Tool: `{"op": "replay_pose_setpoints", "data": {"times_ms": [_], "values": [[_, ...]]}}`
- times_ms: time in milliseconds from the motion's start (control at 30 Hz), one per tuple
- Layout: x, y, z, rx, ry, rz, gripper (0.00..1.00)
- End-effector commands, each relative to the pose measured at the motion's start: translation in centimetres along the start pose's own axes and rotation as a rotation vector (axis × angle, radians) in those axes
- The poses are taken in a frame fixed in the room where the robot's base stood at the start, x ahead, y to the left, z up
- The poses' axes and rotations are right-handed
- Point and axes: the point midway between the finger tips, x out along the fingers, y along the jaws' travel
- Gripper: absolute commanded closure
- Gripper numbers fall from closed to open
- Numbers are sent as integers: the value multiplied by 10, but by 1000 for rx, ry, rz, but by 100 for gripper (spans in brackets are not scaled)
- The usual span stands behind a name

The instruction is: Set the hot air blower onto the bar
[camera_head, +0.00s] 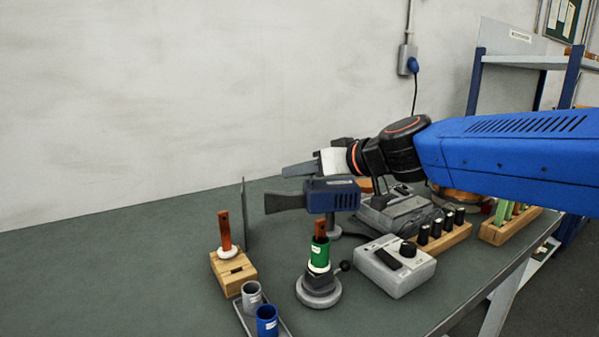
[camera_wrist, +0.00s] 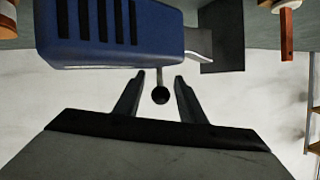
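The hot air blower (camera_head: 332,196) is blue with a dark, flared nozzle pointing left. In the head view it is above a small round grey base (camera_head: 333,232), with no hand on it. In the wrist view its slotted blue body (camera_wrist: 110,28) fills the top. A short rod with a black ball (camera_wrist: 160,95) shows beside the body; it may be the bar's end, but its link to the blower is unclear. My gripper (camera_head: 300,169) is just behind and above the blower. Its fingers (camera_wrist: 160,76) are apart, with gaps on both sides of the ball.
A thin dark upright plate (camera_head: 245,215) stands left of the nozzle. In front are a wooden block (camera_head: 233,272) with an orange-handled tool, a green-collared holder (camera_head: 319,255), cups in a tray (camera_head: 243,318) and a grey control box (camera_head: 395,265). The left table is clear.

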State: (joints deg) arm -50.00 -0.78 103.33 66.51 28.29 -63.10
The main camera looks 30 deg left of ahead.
Motion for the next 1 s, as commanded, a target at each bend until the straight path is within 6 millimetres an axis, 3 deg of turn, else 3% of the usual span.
{"op": "replay_pose_setpoints", "data": {"times_ms": [133,433,467,600,1000], "values": [[10,0,0,0,0,-1,63],[11,0,0,0,0,-1,63],[11,0,0,0,0,-1,66],[11,0,0,0,0,-1,99],[10,-2,1,-14,-7,-35,100]]}}
